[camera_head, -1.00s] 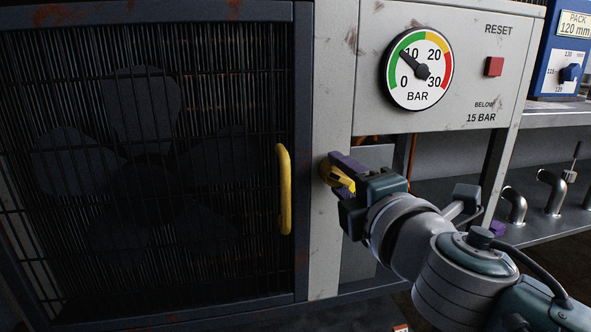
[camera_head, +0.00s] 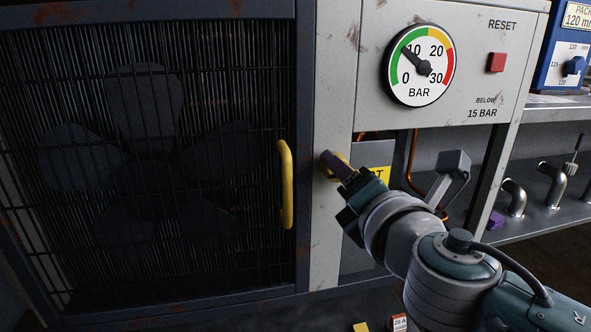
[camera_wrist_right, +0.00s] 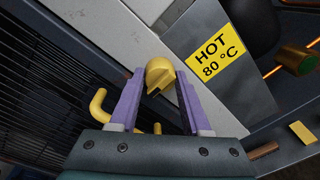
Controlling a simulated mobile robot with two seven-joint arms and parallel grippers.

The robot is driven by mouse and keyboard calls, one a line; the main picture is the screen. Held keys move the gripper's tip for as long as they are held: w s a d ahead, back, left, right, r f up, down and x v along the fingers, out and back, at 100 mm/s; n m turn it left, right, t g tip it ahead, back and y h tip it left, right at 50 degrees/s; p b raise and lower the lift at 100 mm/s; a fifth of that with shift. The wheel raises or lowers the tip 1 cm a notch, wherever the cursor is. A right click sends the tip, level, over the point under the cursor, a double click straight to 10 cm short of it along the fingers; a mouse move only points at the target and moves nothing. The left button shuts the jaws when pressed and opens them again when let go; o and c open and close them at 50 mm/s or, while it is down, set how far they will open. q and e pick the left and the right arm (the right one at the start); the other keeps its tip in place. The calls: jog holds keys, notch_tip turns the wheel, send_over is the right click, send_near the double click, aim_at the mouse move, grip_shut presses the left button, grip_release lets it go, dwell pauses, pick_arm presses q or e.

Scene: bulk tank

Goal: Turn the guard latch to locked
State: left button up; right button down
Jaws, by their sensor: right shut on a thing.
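The yellow guard latch (camera_head: 325,171) sits on the pale grey post (camera_head: 326,240) right of the fan guard (camera_head: 150,160). It also shows in the right wrist view (camera_wrist_right: 159,72), a rounded yellow knob between the purple fingertips. My right gripper (camera_head: 334,163) is shut on the latch, with its purple fingers on either side. The fingers hide part of the latch in the head view, and its exact angle is hard to read. The guard's yellow handle (camera_head: 286,185) stands upright to the left, apart from the gripper. My left gripper is not in view.
A pressure gauge (camera_head: 417,66) and red reset button (camera_head: 496,62) are on the panel above. A yellow HOT 80 °C label (camera_wrist_right: 217,53) is close right of the gripper. Bent metal pipes (camera_head: 514,198) stand on the shelf at right.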

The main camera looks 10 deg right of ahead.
dwell(0.3)
jog(key=shift+c, duration=1.8)
grip_release()
jog(key=shift+s, duration=0.1)
jog(key=s+p, duration=0.2)
jog(key=s, duration=0.7)
jog(key=shift+s+d+r, duration=0.2)
jog(key=shift+s+r, duration=0.1)
jog(key=shift+s, duration=0.1)
